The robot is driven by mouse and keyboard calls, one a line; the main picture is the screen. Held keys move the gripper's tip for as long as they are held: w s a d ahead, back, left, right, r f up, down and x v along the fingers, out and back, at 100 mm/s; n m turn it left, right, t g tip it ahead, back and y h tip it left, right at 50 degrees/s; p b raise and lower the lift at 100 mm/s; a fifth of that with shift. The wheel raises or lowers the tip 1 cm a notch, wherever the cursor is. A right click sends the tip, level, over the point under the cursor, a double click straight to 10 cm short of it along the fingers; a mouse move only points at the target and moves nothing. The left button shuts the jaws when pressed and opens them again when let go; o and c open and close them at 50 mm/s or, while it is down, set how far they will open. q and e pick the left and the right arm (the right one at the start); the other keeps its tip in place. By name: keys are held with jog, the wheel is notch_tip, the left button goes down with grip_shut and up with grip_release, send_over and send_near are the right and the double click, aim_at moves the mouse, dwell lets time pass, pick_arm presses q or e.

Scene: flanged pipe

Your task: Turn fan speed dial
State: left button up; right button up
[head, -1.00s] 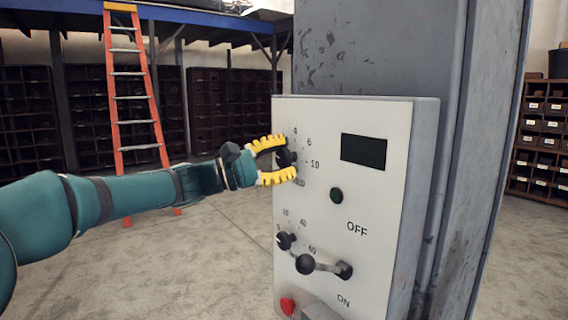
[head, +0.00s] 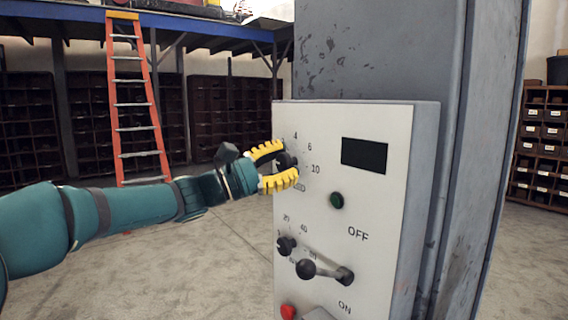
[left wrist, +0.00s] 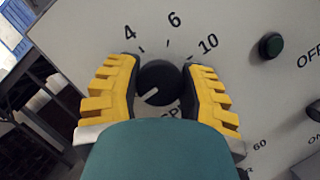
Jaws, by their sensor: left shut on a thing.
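The fan speed dial (left wrist: 158,84) is a round black knob with a white pointer mark, on the white control panel (head: 375,215). In the left wrist view its pointer is toward the lower left, and the numbers 4, 6 and 10 stand around its upper side. The dial also shows in the head view (head: 286,160), partly hidden by the fingers. My left gripper (head: 279,166) has yellow ribbed fingers, one on each side of the dial, shut on it. It also shows in the left wrist view (left wrist: 160,90). My right gripper is in neither view.
The panel also carries a dark display (head: 364,154), a green button (head: 336,200), a lower black dial (head: 286,246), an ON/OFF lever (head: 325,270) and a red knob (head: 288,311). An orange ladder (head: 137,100) and shelves stand behind. The floor at left is clear.

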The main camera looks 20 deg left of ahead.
pick_arm(q)
jog(key=o, duration=1.2)
jog(key=v, duration=1.2)
jog(key=shift+d+f, duration=0.1)
